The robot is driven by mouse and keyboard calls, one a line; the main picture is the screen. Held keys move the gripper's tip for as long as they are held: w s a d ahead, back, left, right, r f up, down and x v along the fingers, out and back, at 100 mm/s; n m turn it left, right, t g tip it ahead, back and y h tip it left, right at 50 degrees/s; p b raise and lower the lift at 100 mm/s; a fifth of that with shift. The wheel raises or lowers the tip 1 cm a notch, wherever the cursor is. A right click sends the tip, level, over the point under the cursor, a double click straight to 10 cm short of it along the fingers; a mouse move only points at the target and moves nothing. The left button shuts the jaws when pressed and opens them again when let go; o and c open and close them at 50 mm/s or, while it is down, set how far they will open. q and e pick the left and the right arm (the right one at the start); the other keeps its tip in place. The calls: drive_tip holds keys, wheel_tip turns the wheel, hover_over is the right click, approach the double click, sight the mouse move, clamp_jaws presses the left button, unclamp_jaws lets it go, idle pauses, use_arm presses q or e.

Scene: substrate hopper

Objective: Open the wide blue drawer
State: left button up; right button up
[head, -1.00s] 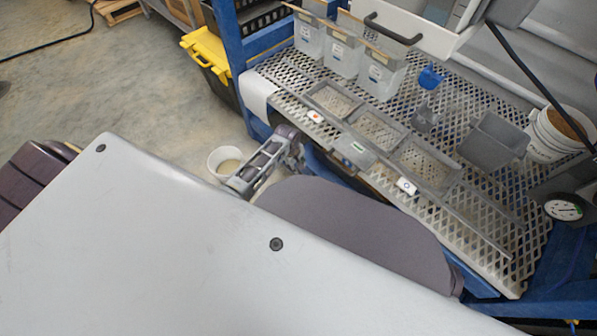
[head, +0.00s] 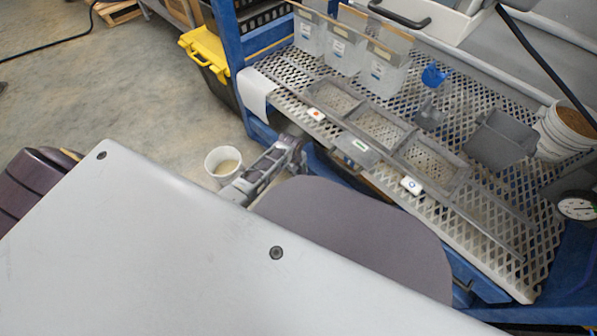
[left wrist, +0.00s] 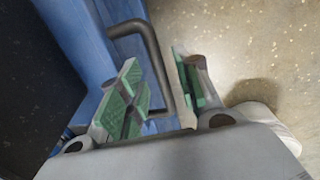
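A blue front (left wrist: 85,45) with a dark bent bar handle (left wrist: 150,45) shows in the left wrist view. My left gripper (left wrist: 160,88) is open, its green-padded fingers apart. The handle passes between the fingers as seen from the wrist; I cannot tell whether either pad touches it. In the head view my left gripper (head: 292,152) is beside the front edge of the rack, below the mesh shelf. Blue front parts (head: 482,278) show under the shelf at lower right, but my own body hides most of that front. My right gripper is not in view.
The mesh shelf (head: 515,225) carries grey trays (head: 380,128), clear bins (head: 385,75), a grey box (head: 500,138) and a white bucket (head: 565,135). A white tub (head: 223,163) stands on the floor beside my left gripper. A yellow-lidded bin (head: 205,52) stands left of the rack.

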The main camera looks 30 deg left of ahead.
use_arm(q)
drive_tip(key=shift+f, duration=0.1)
drive_tip(key=shift+c, duration=0.2)
clamp_jaws()
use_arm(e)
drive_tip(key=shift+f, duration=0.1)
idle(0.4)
